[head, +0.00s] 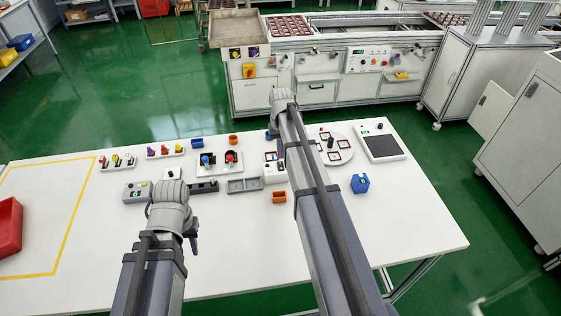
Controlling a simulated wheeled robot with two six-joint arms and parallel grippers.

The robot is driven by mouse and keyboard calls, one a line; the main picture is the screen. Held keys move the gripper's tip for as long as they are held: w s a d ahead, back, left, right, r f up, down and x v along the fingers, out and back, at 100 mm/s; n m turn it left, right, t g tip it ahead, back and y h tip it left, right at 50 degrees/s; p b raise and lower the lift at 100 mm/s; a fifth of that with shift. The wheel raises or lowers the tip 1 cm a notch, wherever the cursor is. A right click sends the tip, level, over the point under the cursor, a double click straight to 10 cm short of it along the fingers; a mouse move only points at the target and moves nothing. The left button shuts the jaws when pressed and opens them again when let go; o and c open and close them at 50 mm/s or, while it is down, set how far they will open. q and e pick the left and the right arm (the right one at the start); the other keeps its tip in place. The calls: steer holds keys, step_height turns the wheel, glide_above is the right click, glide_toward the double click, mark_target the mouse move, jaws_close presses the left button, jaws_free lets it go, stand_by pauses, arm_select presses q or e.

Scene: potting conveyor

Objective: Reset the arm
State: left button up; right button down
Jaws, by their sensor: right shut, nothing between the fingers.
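My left arm comes in from the lower left, and its grey wrist is over the front of the white table (400,235). A dark part of my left gripper (191,234) shows at the right of that wrist; its fingers are too hidden to tell open from shut. My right arm reaches far forward across the table, in front of the round white plate (345,153). My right gripper (282,99) is at the far end of that arm, over the table's back edge, shut and empty. Its fingertips are mostly hidden by the wrist.
Small fixtures with coloured parts stand along the table's middle. A blue block (360,183), an orange block (279,197) and a black-topped pad (383,146) are on the right. A red bin (9,228) is far left. The table's right front is clear. A conveyor (330,85) stands behind.

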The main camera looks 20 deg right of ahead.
steer(key=shift+r+p, duration=0.55)
steer(key=shift+r, duration=0.3)
steer(key=s+a+f+n+h+b, duration=0.1)
steer(key=s+a+n, duration=0.5)
steer(key=s+a, duration=1.6)
steer(key=a, duration=0.3)
steer(key=shift+s+a+n, duration=0.3)
steer(key=shift+s+a, duration=0.1)
steer(key=shift+f, duration=0.1)
